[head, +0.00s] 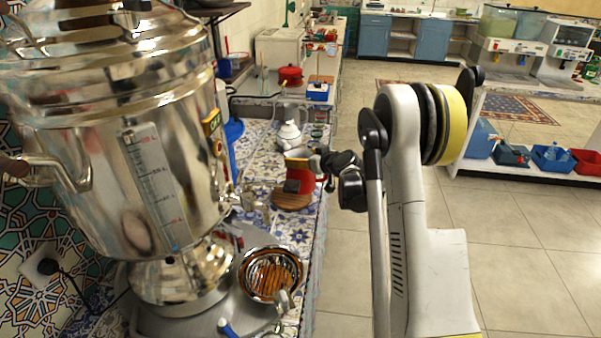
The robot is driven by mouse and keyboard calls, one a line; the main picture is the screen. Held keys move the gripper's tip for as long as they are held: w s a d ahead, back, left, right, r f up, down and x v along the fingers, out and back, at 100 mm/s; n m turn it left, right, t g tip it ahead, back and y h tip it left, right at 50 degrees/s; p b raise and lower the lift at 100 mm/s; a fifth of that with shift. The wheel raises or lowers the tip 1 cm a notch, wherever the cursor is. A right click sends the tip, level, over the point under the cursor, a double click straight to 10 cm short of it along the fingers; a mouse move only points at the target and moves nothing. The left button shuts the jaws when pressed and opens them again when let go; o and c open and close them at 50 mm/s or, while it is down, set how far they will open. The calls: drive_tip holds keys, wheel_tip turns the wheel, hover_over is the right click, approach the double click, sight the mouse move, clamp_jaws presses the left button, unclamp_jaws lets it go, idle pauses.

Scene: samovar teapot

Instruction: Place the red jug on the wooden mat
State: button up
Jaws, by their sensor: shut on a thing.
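The red jug (301,172) has a pale band at its top and is at the right side of the tiled counter. The round wooden mat (292,201) is directly below it in the picture. My gripper (304,179) reaches in from the right and is shut on the jug, with a dark finger in front of its lower part. The jug looks upright. I cannot tell whether its base touches the mat or is a little above it, as the finger and jug hide that spot.
A large metal samovar (130,165) fills the left, with a metal bowl (270,274) at its foot. A white teapot (288,134) stands behind the jug. A red pot (290,76) and a blue box (318,92) are farther back. Open floor (500,230) lies to the right.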

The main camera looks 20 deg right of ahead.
drive_tip(key=shift+w+a+f, duration=0.2)
drive_tip(key=shift+a+f, duration=0.05)
drive_tip(key=shift+f, duration=0.05)
drive_tip(key=shift+f+b, duration=0.95)
drive_tip(key=shift+f, duration=0.85)
drive_tip(key=shift+f, duration=0.2)
drive_tip(key=o, duration=1.4)
drive_tip(key=shift+c, duration=0.2)
drive_tip(key=shift+r, duration=0.1)
